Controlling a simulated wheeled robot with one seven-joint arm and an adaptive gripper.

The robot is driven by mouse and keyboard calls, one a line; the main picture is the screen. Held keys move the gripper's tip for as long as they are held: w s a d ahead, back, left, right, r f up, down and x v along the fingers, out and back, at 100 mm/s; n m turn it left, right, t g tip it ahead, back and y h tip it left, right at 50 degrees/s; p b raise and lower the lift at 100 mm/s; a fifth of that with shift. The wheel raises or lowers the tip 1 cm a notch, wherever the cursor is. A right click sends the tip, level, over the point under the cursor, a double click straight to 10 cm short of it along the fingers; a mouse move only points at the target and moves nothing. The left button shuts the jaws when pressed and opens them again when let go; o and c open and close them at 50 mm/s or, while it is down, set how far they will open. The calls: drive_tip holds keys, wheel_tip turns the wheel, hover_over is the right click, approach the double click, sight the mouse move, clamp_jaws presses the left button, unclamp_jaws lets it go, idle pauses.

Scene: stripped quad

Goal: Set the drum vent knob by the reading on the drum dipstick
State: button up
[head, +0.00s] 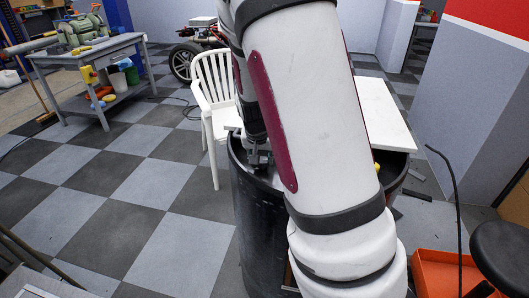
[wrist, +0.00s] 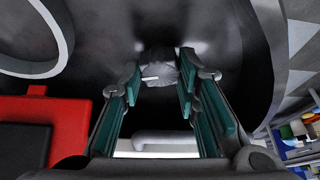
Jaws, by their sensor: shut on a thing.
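The drum (head: 258,235) is black and stands upright at the middle of the head view, with my arm across much of it. My gripper (head: 258,158) is at the drum's top, partly hidden by my arm. In the wrist view my gripper (wrist: 160,80) has its teal-padded fingers on either side of a grey knob (wrist: 163,66) with a short white mark, shut on it. The mark lies nearly level. I cannot make out the dipstick or its reading. A small yellow thing (head: 377,168) shows right of my arm; I cannot tell what it is.
A white chair (head: 213,88) stands just behind the drum, with a white board (head: 380,112) to its right. A workbench (head: 90,58) is at the far left. An orange crate (head: 440,272) and a dark stool (head: 503,250) are at the right. Checkered floor at left is clear.

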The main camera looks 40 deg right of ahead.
drive_tip(key=shift+m+g+h+p, duration=0.3)
drive_tip(key=shift+m+g+p, duration=0.1)
drive_tip(key=shift+m+p, duration=0.85)
drive_tip(key=shift+w+m, duration=0.1)
drive_tip(key=shift+m, duration=0.15)
drive_tip(key=o, duration=1.2)
drive_tip(key=v, duration=1.2)
drive_tip(key=shift+w, duration=0.1)
